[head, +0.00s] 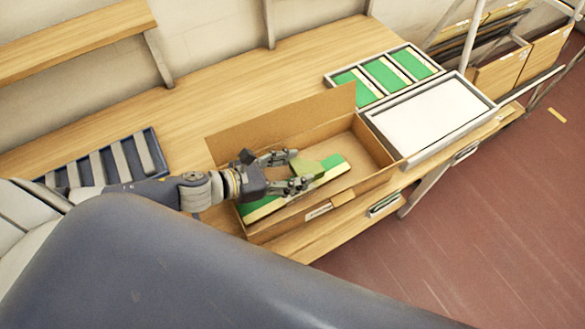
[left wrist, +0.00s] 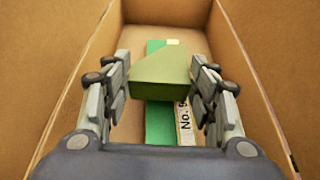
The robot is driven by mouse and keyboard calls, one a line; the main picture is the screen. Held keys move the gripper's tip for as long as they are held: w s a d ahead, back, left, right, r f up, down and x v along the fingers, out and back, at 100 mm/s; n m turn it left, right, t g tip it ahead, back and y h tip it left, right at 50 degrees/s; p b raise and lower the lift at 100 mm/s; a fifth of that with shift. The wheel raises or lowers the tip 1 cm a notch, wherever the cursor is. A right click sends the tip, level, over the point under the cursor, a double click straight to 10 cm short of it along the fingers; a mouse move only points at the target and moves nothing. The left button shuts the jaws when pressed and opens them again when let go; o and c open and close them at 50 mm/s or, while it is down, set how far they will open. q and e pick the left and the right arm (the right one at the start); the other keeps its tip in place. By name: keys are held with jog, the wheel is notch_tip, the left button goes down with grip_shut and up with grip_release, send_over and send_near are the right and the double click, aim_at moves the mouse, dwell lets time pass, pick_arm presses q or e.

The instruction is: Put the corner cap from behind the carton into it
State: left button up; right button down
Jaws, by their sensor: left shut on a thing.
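The open brown carton (head: 378,190) stands on the wooden bench, with its back flap raised. My left gripper (head: 292,172) is over the carton and shut on the green corner cap (head: 304,168). The cap also shows between the fingers in the left wrist view (left wrist: 161,76), above the carton floor. A green and cream piece (head: 263,208) lies inside the carton below it; in the left wrist view it shows as a green strip (left wrist: 158,125) beside a label reading "No.". My right gripper is not in view.
A blue tray with grey strips (head: 148,153) lies left of the carton. At the right are a tray of green and cream pieces (head: 327,77) and a grey-framed white tray (head: 464,83). The bench (head: 230,75) behind the carton is clear.

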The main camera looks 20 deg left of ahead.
pick_arm(q)
jog(key=shift+f, duration=0.25)
jog(key=shift+f+b, duration=0.35)
jog(key=shift+f, duration=0.15)
jog(key=o, duration=0.8)
